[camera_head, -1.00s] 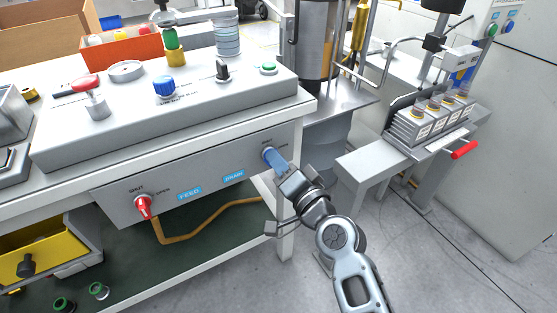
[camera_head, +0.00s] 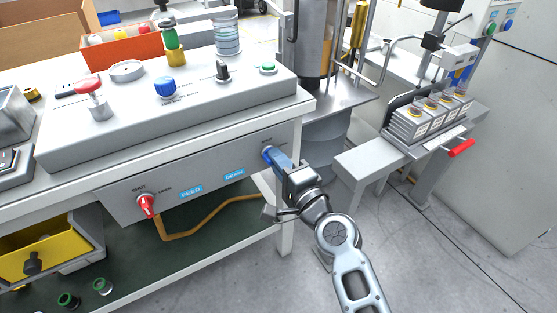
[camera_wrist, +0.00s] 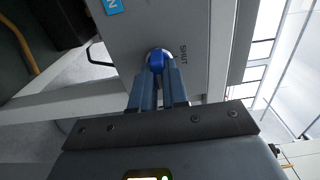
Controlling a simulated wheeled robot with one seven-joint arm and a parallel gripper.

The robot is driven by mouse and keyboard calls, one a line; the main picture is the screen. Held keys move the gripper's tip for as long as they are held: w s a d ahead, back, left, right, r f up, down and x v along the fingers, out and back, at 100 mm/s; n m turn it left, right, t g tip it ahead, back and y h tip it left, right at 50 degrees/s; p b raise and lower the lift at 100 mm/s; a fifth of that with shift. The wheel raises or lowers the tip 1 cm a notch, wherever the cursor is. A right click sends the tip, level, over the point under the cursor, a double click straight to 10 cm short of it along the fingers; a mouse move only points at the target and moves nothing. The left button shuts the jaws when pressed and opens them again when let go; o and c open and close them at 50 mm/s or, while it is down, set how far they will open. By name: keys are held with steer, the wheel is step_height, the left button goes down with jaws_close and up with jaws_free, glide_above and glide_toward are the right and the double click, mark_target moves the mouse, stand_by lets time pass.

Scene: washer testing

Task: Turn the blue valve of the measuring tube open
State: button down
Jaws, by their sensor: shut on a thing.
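The blue valve (camera_head: 268,153) sits on the front panel of the grey bench, at the right end beside the blue DRAIN label (camera_head: 234,173). In the wrist view the blue valve (camera_wrist: 156,61) shows between my two fingertips, and the printed word SHUT stands to its right. My gripper (camera_head: 281,163) reaches the valve from the front right and is shut on its handle. It also shows in the wrist view (camera_wrist: 157,82), with both fingers along the handle. The fingers hide part of the handle. The measuring tube cannot be made out for certain.
A red valve (camera_head: 147,205) is on the same panel at the left, beside the FEED label (camera_head: 191,192). A brown hose (camera_head: 205,226) runs below the panel. A bench leg (camera_head: 286,232) stands close to my arm. Open floor lies to the right.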

steer(key=shift+f, duration=0.1)
steer(key=c, duration=1.1)
jaws_free()
steer(key=shift+c, duration=0.2)
steer(key=v, duration=0.7)
steer(key=shift+s+d, duration=0.25)
steer(key=shift+s, duration=0.1)
